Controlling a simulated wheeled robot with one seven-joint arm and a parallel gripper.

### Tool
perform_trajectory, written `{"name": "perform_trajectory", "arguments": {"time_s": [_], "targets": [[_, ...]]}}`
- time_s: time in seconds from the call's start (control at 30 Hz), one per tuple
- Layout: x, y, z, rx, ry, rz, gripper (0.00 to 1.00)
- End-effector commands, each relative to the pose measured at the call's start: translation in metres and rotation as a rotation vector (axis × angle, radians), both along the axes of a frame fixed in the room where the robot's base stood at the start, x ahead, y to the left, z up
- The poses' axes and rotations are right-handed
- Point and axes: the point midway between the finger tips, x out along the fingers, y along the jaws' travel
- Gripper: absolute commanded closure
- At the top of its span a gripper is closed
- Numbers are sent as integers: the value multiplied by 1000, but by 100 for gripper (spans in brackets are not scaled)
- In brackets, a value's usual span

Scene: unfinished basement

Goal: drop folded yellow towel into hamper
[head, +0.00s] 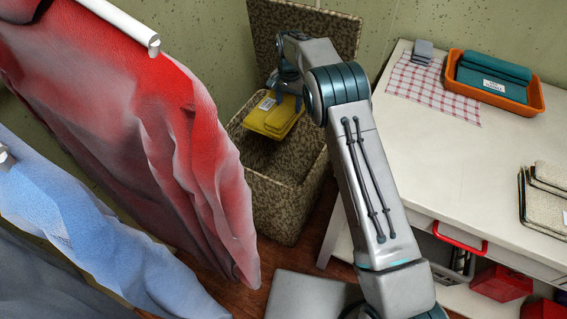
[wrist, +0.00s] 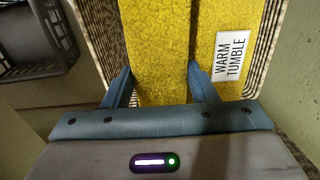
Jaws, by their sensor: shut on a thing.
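The folded yellow towel (head: 272,117) is held by my gripper (head: 287,88) over the open mouth of the brown speckled hamper (head: 284,205). The hamper's lid stands up behind it. In the wrist view the yellow towel (wrist: 162,50) fills the middle, with a white label reading "WARM TUMBLE" on its right part. The gripper's two blue fingers (wrist: 165,85) are shut on the left part of the towel. The hamper's woven wall (wrist: 92,40) shows on both sides of the towel. The hamper's floor is mostly hidden.
Red (head: 140,120) and light blue (head: 80,225) garments hang at the left, close to the hamper. A white table (head: 430,150) at the right bears an orange tray (head: 537,98) with teal cloths and a checked cloth (head: 425,88). A grey crate (wrist: 30,50) shows in the wrist view.

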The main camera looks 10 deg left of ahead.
Motion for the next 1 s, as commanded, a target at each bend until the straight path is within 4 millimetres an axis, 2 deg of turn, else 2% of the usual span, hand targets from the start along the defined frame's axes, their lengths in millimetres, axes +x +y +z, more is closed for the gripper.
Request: {"name": "perform_trajectory", "arguments": {"time_s": [0.03, 0.33, 0.7, 0.73, 0.8, 1.0], "targets": [[0, 0, -9, 0, 0, 0, 76], [0, -1, -44, 0, 0, 0, 76], [1, -2, -48, 0, -1, -1, 76], [1, -2, -48, 0, -1, -1, 42], [1, -2, -48, 0, -1, -1, 23], [1, -2, -48, 0, -1, -1, 22]]}}
